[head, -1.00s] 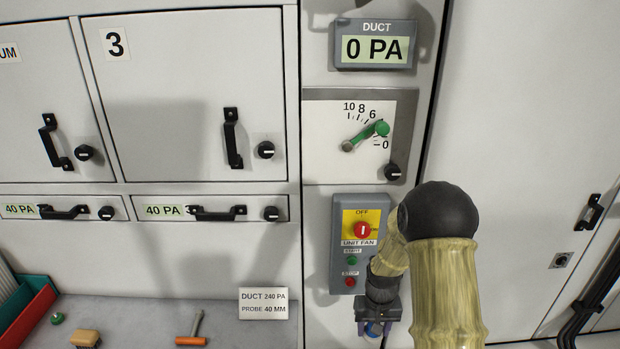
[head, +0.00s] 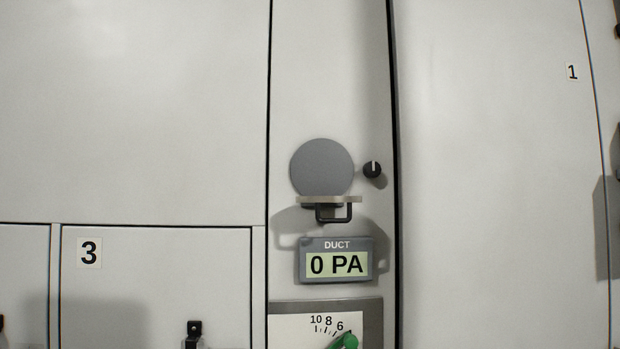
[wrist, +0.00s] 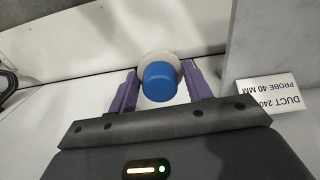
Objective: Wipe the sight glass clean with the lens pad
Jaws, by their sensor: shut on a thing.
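My gripper (wrist: 160,80) shows in the wrist view, its two purple fingers shut on a blue knob with a round white pad beyond it, which looks like the lens pad (wrist: 160,82). In the head view a plain grey disc (head: 321,166), perhaps the sight glass or its cover, is on the narrow panel above the duct display. I cannot tell whether glass or dirt lies behind it. My gripper is outside the head view.
A small ledge with a black bracket (head: 334,212) sits just under the disc, and a black knob (head: 372,169) is to its right. The duct display (head: 336,262) reads 0 PA. A label plate (wrist: 268,92) shows in the wrist view.

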